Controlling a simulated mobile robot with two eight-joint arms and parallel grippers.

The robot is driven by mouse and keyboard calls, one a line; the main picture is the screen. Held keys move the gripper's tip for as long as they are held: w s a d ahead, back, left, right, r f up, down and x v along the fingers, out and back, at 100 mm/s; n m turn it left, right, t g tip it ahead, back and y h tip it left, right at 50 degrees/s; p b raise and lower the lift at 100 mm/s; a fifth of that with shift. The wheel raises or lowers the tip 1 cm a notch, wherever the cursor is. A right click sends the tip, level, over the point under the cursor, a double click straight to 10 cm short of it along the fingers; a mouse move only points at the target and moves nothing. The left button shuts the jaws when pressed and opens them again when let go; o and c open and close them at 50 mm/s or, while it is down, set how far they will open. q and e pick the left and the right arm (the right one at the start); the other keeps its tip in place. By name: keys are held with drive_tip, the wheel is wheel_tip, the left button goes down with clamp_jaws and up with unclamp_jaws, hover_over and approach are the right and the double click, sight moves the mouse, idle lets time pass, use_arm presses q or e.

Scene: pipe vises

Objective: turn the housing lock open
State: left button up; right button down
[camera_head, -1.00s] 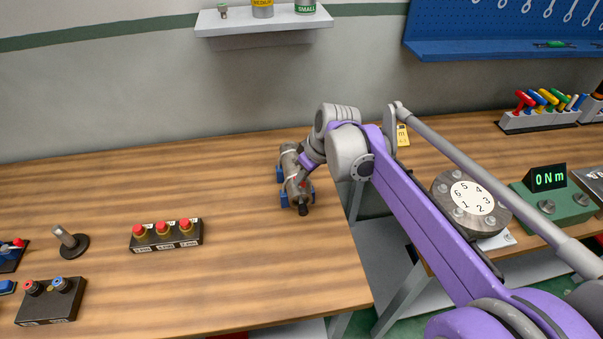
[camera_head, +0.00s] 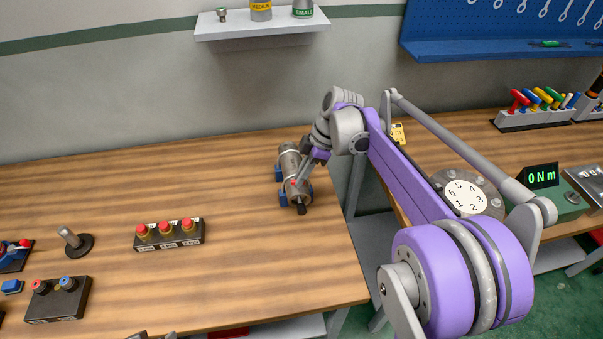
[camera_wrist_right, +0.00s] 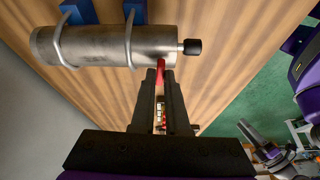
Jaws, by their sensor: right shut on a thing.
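The housing is a grey metal cylinder (camera_head: 290,163) lying on blue supports (camera_head: 283,197) near the right end of the wooden table. In the right wrist view the cylinder (camera_wrist_right: 105,45) has two light bands around it and a black knob (camera_wrist_right: 192,47) at one end. The lock is a small red lever (camera_wrist_right: 161,66) at the cylinder's knob end. My right gripper (camera_wrist_right: 160,78) is shut on the red lever, and its fingers hide part of it. It also shows in the head view (camera_head: 298,183). Grey tips at the bottom edge may be my left gripper (camera_head: 152,335); their state is unclear.
A block with red buttons (camera_head: 167,234) and a box with red and blue knobs (camera_head: 58,299) stand at the left. The table between them and the housing is clear. A numbered round plate (camera_head: 466,196) and a "0 Nm" display (camera_head: 543,176) are at the right.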

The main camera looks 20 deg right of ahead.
drive_tip(key=shift+n, duration=0.5)
drive_tip(key=c, duration=0.9)
unclamp_jaws()
drive_tip(key=shift+r, duration=0.1)
drive_tip(key=v, duration=1)
drive_tip(key=shift+w+d+r+p, duration=0.2)
drive_tip(key=shift+r+p, duration=0.1)
drive_tip(key=shift+p, duration=0.1)
